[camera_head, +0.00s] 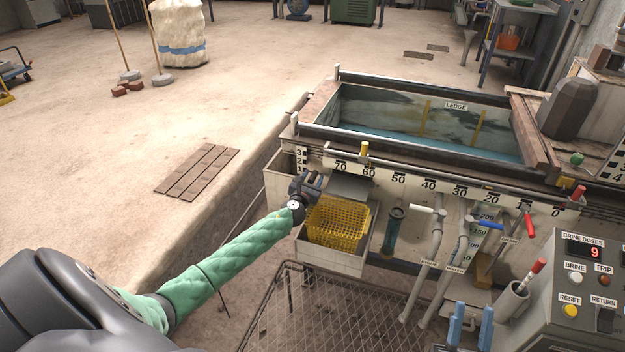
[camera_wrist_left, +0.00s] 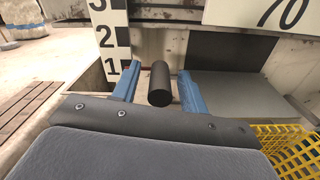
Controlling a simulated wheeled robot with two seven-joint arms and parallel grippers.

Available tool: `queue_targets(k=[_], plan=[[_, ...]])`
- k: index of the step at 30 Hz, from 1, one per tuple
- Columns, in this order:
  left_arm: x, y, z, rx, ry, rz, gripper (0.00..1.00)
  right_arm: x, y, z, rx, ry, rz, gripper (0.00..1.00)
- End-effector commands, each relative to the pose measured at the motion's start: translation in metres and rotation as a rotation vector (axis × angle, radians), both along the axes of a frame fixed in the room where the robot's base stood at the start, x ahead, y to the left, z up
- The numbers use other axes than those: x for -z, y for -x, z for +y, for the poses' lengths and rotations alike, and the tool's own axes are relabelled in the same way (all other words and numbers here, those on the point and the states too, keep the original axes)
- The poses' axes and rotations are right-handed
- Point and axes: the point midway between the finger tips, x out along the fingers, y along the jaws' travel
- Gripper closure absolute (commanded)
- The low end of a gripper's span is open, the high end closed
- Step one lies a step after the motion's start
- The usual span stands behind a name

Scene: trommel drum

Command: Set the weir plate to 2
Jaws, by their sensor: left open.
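A white scale (camera_head: 299,160) marked 3, 2, 1 from top to bottom stands at the tank's left end; it also shows in the left wrist view (camera_wrist_left: 108,40). My left gripper (camera_head: 313,180) is in front of the tank's left end, just right of the scale. In the left wrist view, its blue fingers (camera_wrist_left: 158,88) are open, with a dark round handle (camera_wrist_left: 160,84) between them and gaps on both sides. The handle appears near the 1 mark. I cannot clearly make out the weir plate or its pointer. My right gripper (camera_head: 471,322) is open and empty at the bottom.
A yellow basket (camera_head: 338,225) in a pale bin sits just below my left gripper. A grey sheet (camera_wrist_left: 222,95) is right of the handle. The tank's front carries a numbered rail (camera_head: 430,173), with pipes and coloured levers below. A control box (camera_head: 585,285) stands at right.

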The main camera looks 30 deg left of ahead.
Motion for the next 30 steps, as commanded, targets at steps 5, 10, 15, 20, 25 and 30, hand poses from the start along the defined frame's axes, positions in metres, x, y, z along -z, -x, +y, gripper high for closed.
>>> queue_targets(k=[5, 10, 15, 20, 25, 30], plan=[[0.0, -0.001, 0.0, 0.0, 0.0, 0.0, 0.57, -0.001, 0.001, 0.0, 0.0, -0.002, -0.005, 0.64], [0.0, -0.001, 0.0, 0.0, 0.0, 0.0, 0.69, -0.001, 0.001, 0.0, 0.0, -0.001, -0.004, 0.64], [0.0, -0.001, 0.0, 0.0, 0.0, 0.0, 1.0, 0.0, 0.001, 0.0, 0.0, -0.001, -0.003, 0.64], [-0.001, -0.001, 0.0, 0.0, 0.0, -0.001, 1.0, -0.001, 0.001, 0.0, 0.0, -0.001, -0.002, 0.64], [-0.004, -0.001, 0.0, 0.0, 0.001, -0.001, 1.0, 0.02, -0.008, 0.002, -0.002, 0.021, 0.074, 0.64], [-0.01, -0.001, 0.0, 0.0, 0.001, -0.002, 1.0, 0.071, -0.018, 0.008, -0.013, 0.061, 0.24, 0.64]])
